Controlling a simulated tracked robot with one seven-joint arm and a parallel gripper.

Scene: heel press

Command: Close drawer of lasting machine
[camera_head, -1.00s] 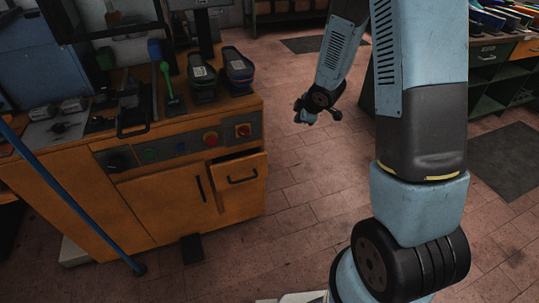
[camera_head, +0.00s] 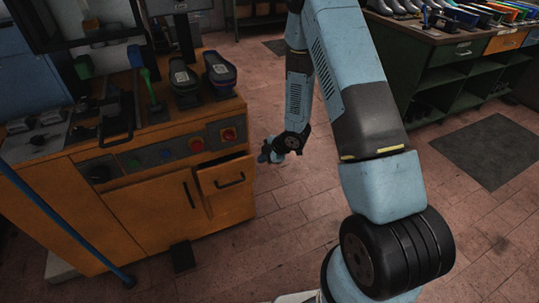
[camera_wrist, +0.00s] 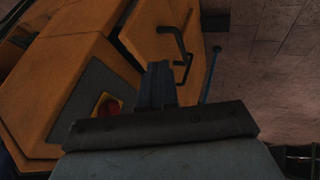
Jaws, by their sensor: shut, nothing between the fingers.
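The lasting machine (camera_head: 135,215) is an orange cabinet at the left in the head view. Its small drawer (camera_head: 228,183) sits at the upper right of the front, with a black bar handle, and stands slightly pulled out. My gripper (camera_head: 266,156) is to the right of the drawer, apart from it, small in the head view. In the wrist view the drawer (camera_wrist: 150,35) with its black handle (camera_wrist: 178,55) shows at the top centre, beyond my gripper fingers (camera_wrist: 158,82). The fingers are shut together with nothing between them.
A cabinet door (camera_head: 160,210) with a vertical handle is left of the drawer. A red button (camera_head: 196,145) is above. A blue pole (camera_head: 65,228) slants at the front left. A green workbench (camera_head: 450,60) stands at the back right. Brick floor between is free.

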